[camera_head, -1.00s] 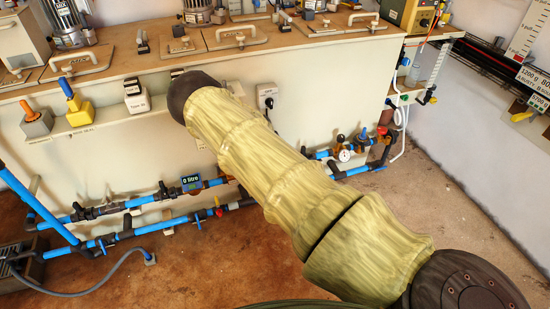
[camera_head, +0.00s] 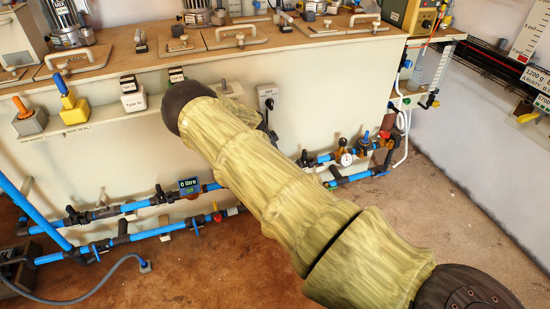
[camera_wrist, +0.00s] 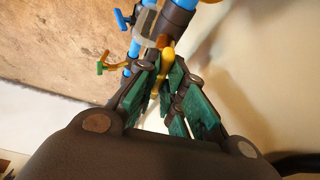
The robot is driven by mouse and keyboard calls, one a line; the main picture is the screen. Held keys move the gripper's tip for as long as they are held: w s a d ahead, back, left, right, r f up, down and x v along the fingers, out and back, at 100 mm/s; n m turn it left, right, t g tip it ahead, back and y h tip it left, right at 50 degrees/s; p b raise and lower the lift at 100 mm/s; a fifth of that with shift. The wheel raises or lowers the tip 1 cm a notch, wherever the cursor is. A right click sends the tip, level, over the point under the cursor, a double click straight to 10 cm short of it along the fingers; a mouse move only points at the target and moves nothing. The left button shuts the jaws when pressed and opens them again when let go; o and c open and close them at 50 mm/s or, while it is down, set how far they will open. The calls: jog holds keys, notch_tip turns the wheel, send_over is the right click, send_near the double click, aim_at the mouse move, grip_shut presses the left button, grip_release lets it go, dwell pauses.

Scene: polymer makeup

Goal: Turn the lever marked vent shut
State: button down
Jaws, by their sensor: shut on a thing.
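My gripper (camera_wrist: 165,78) shows in the wrist view, with green-padded fingers shut on a yellow lever (camera_wrist: 166,62). The lever stands between the fingertips beside a dark pipe fitting. I cannot read any vent marking on it. In the head view my gripper and the held lever are hidden behind my yellowish arm. A small lever with a green handle (camera_wrist: 103,63) and a blue handle (camera_wrist: 122,19) show in the wrist view, apart from the fingers.
Blue pipes (camera_head: 130,207) with several valves run low along the cream bench front (camera_head: 110,165). A pressure gauge (camera_head: 346,159) and a blue-handled valve (camera_head: 366,136) sit to the right of my arm. A grey cable (camera_head: 90,293) lies on the brown floor, which is otherwise open in front.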

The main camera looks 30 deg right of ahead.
jog(key=shift+a, duration=0.1)
jog(key=c, duration=1.5)
grip_release()
jog(key=shift+w, duration=0.1)
jog(key=shift+r, duration=0.1)
jog(key=shift+r, duration=0.2)
jog(key=shift+v, duration=1.1)
jog(key=a, duration=0.4)
jog(key=w+a, duration=0.1)
jog(key=a, duration=0.7)
jog(key=shift+w+a+r, duration=0.1)
jog(key=shift+w, duration=0.05)
